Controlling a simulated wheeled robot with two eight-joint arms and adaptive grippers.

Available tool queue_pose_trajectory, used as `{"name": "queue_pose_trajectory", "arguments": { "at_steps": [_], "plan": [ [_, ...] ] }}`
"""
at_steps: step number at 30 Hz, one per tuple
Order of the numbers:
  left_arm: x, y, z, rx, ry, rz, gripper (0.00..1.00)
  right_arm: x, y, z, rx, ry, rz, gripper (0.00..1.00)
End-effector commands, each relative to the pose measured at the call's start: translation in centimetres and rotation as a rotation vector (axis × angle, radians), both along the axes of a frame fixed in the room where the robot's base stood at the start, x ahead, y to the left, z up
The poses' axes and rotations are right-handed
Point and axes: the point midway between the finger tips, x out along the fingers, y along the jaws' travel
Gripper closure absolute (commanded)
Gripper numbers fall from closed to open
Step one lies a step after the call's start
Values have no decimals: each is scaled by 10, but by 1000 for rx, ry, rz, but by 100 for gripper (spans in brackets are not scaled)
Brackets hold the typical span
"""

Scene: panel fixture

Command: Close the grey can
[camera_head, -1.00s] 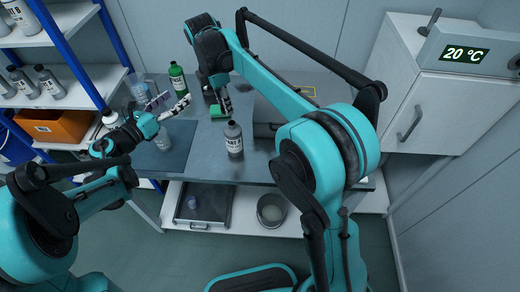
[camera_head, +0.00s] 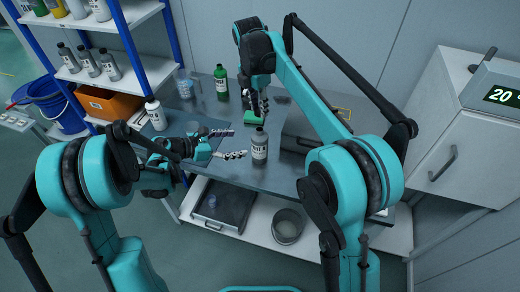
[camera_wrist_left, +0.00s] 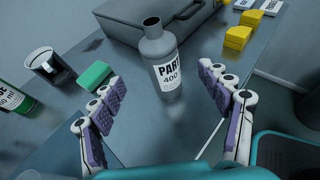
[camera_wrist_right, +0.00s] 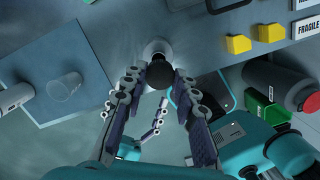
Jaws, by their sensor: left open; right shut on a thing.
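The grey can (camera_head: 259,146) with a "PART" label stands upright on the table, and its neck looks open in the left wrist view (camera_wrist_left: 160,50). My left gripper (camera_head: 236,143) is open, just left of the can, with its fingers pointing toward it. In the left wrist view the can appears between the two spread fingers, ahead of them. My right gripper (camera_head: 259,108) hangs over the table behind the can, near a green sponge (camera_head: 268,125). In the right wrist view it is shut on a small dark round piece (camera_wrist_right: 160,75) that looks like a cap.
A green bottle (camera_head: 220,80) stands at the back left. A white bottle (camera_head: 155,114) and a clear beaker (camera_wrist_right: 65,86) stand to the left. A grey case (camera_wrist_left: 150,22) and yellow blocks (camera_wrist_left: 238,37) lie behind the can. Shelves with bottles rise at the left.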

Motion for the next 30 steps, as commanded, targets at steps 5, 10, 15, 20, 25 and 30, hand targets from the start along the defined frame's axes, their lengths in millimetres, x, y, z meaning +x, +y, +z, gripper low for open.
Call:
{"name": "queue_pose_trajectory", "arguments": {
  "at_steps": [5, 10, 15, 20, 25, 30],
  "plan": [
    [14, -28, -13, -1, -1, -4, 23, 0, 0, 0, 0, 0, 0, 80],
    [28, -55, -25, -1, -1, -4, 23, 0, 0, 0, 0, 0, -1, 80],
    [39, -74, -34, -1, -1, -1, 23, 0, 0, 0, 0, 0, -1, 80],
    [45, -84, -39, 0, 0, -1, 23, 0, 0, 0, 0, 0, -1, 80],
    [46, -86, -41, -1, -1, 1, 23, 0, 0, 0, 0, 0, -1, 80],
    [46, -86, -40, -1, -1, 1, 23, 0, 0, 0, 0, 0, -1, 80]
  ]
}}
